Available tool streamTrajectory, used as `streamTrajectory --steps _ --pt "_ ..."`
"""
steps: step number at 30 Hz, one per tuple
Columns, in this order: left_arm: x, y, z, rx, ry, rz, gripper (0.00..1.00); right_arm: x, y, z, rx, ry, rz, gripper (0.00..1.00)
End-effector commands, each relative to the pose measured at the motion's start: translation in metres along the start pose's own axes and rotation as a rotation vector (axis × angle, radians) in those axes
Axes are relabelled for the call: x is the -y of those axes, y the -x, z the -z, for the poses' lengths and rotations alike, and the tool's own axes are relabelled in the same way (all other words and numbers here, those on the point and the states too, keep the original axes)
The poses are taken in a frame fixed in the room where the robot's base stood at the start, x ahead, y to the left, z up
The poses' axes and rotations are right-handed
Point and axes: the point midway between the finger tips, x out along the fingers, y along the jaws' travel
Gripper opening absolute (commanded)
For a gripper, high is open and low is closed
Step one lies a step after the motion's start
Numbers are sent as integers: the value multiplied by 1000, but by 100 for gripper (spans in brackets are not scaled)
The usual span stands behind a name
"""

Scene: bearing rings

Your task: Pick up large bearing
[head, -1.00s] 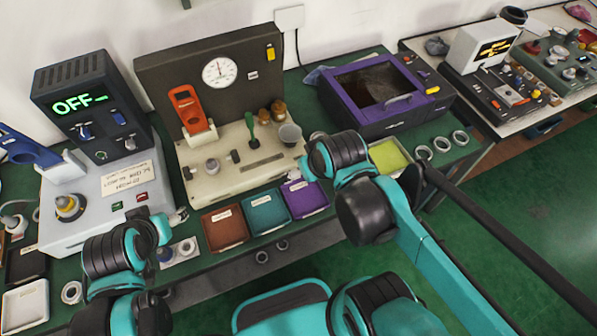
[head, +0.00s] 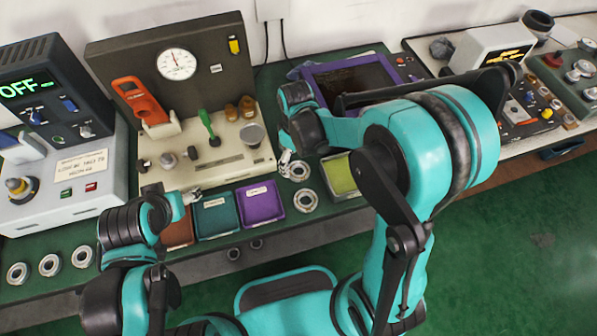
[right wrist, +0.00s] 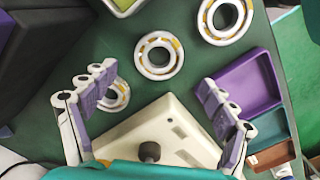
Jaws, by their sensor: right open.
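Three white bearing rings with yellowish insides lie on the green bench in the right wrist view. The ring beside the purple tray (right wrist: 222,41) looks largest; a middle ring (right wrist: 159,76) and a smaller-looking ring (right wrist: 126,91) lie nearer my fingers. In the head view, one ring (head: 305,210) lies by the purple tray and another (head: 296,180) just behind it. My right gripper (right wrist: 153,82) is open and empty, its fingers spread above the bench; in the head view it is partly hidden by its arm. My left gripper (head: 191,196) is over the brown tray; its fingers are unclear.
A cream press panel (head: 220,165) with levers and a gauge stands behind the brown, teal (head: 217,213) and purple (head: 260,203) trays. A yellow-green tray (head: 340,175) is to the right. Several rings (head: 50,275) lie at the left front. My right arm covers the bench's right part.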

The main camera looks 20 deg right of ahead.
Motion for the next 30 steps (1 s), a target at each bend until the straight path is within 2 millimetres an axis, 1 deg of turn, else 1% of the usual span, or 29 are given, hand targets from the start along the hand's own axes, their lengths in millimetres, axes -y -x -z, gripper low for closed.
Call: streamTrajectory --steps 6,9,12,17,20,21,23,24,25,30 --pt "0 -17 -12 0 0 0 63 -3 -32 -1 -1 -1 -1 85" --pt "0 -22 -15 0 0 0 63 -3 -46 -1 -1 -1 -1 85" --pt "0 -22 -16 0 0 0 63 -3 -50 -1 -1 -1 -1 85" --pt "0 -21 -15 0 0 0 63 -2 -48 -1 -1 -2 -1 85" --pt "0 -21 -15 0 0 0 63 -2 -48 -1 -1 -2 -1 61" --pt "0 -21 -15 0 0 0 63 -2 -48 -1 -1 -2 -1 51" --pt "0 -21 -15 0 0 0 63 -2 -48 -1 -1 -2 -1 35" --pt "0 -21 -15 0 0 0 63 -2 -48 -1 -1 -2 -1 24" --pt "0 -21 -15 0 0 0 63 -2 -48 -1 -1 -2 -1 18" --pt "0 -21 -15 0 0 0 63 -3 -48 -2 -1 -2 -1 18"
